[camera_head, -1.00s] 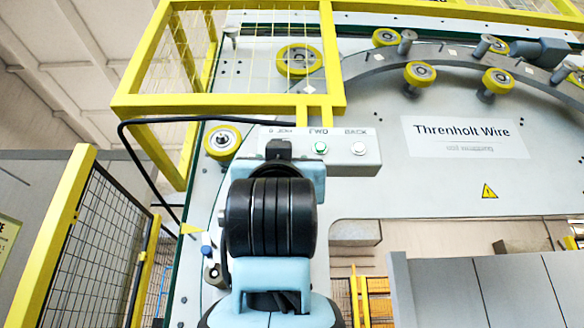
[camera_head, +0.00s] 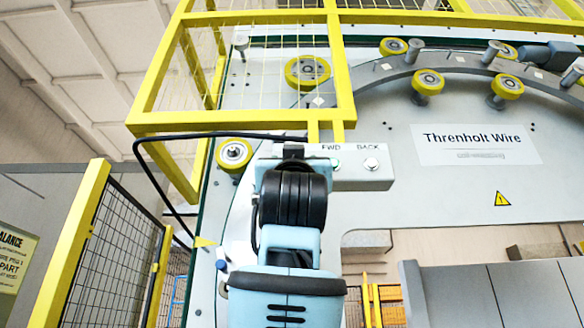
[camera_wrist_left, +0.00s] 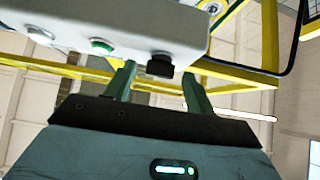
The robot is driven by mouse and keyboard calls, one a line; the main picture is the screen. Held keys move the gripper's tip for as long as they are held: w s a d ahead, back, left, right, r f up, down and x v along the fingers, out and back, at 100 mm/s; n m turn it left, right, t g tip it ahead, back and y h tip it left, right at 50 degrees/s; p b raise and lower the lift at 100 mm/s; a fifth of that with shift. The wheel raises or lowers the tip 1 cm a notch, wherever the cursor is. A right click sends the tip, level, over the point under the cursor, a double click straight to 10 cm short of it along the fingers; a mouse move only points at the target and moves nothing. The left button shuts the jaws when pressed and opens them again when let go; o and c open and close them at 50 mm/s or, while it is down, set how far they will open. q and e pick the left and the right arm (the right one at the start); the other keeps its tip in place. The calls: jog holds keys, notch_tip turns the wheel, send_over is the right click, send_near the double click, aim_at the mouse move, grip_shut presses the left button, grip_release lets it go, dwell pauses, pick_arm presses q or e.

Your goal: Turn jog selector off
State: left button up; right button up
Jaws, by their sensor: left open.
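The jog control box (camera_head: 350,180) is a pale grey box on the machine front, with a green button (camera_head: 335,163) under FWD and a white button (camera_head: 371,164) under BACK. My left wrist hides its left end and the selector in the head view. In the left wrist view the black jog selector (camera_wrist_left: 160,65) sticks out of the box (camera_wrist_left: 120,25), beside the green button (camera_wrist_left: 101,46) and the white button (camera_wrist_left: 40,34). My left gripper (camera_wrist_left: 159,72) is open, its two fingers on either side of the selector; I cannot tell whether they touch it. My right gripper is not in view.
A yellow guard cage (camera_head: 240,122) hangs just above the box. A yellow-rimmed roller (camera_head: 234,154) sits left of the box. A yellow mesh fence (camera_head: 85,235) stands lower left.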

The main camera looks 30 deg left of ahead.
pick_arm(q)
jog(key=shift+w+a+r, duration=0.15)
jog(key=shift+c, duration=0.4)
jog(key=c, duration=0.9)
jog(key=shift+n, duration=0.4)
jog(key=shift+w+d+r+n+g+y, duration=0.15)
jog(key=shift+n+g+y, duration=1.1)
jog(key=shift+n+g, duration=0.8)
jog(key=shift+d+f+n+g+y, duration=0.15)
jog(key=shift+n+g+y, duration=1.25)
jog(key=shift+n, duration=1.15)
jog(key=shift+w+d+r+n+g+y, duration=0.15)
jog(key=shift+n+g+y, duration=1)
jog(key=shift+n+g, duration=0.95)
jog(key=shift+n, duration=0.4)
